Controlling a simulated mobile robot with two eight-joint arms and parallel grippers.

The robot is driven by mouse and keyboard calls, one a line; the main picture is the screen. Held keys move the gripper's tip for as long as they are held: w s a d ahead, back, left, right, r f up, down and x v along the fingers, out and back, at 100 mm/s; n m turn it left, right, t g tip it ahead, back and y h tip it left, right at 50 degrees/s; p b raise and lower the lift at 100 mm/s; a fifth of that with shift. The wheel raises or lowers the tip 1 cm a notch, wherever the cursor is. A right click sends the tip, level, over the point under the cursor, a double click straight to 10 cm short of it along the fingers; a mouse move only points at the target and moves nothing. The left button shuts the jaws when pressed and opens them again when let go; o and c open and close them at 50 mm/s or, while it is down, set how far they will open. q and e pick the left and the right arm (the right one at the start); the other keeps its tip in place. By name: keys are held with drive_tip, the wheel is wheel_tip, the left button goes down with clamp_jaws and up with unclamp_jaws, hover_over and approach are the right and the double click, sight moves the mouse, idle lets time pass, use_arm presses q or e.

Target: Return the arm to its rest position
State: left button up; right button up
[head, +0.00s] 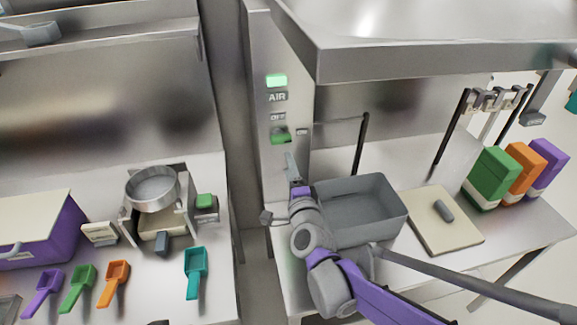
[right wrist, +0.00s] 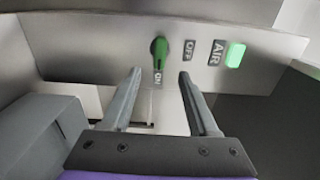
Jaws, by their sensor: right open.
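My right gripper (head: 291,165) is open and empty, in front of the metal panel beside the grey bin. In the right wrist view its two fingers (right wrist: 160,74) are spread apart, with the green switch knob (right wrist: 158,52) seen between and beyond them. The knob's narrow end points to the ON label. The AIR light (right wrist: 235,54) glows green. In the head view the knob (head: 281,136) sits just above the gripper, apart from it. My right arm reaches in from the lower right, past the bin's left side. My left gripper is not in view.
The grey bin (head: 400,216) stands on the right counter, close beside my arm. A cutting board (head: 432,232) with a grey object is right of it. A metal hood (head: 420,62) overhangs above. Scoops and a purple box (head: 72,222) are on the left counter.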

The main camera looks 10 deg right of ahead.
idle(0.3)
drive_tip(key=s+d+f+n+g, duration=0.1)
drive_tip(key=s+f+n+g, duration=0.3)
drive_tip(key=s, duration=0.5)
drive_tip(key=s+d+f+n+g, duration=0.2)
drive_tip(key=s+f+n+g, duration=0.2)
drive_tip(key=s+f+n, duration=0.2)
drive_tip(key=s+d+f+n+g, duration=0.1)
drive_tip(key=s+f+n+g, duration=0.3)
drive_tip(key=s+n, duration=0.4)
drive_tip(key=s, duration=0.5)
drive_tip(key=shift+s+d+f, duration=0.25)
drive_tip(key=shift+d+f, duration=0.05)
drive_tip(key=shift+f, duration=0.1)
drive_tip(key=shift+c, duration=0.7)
drive_tip(key=shift+d, duration=0.1)
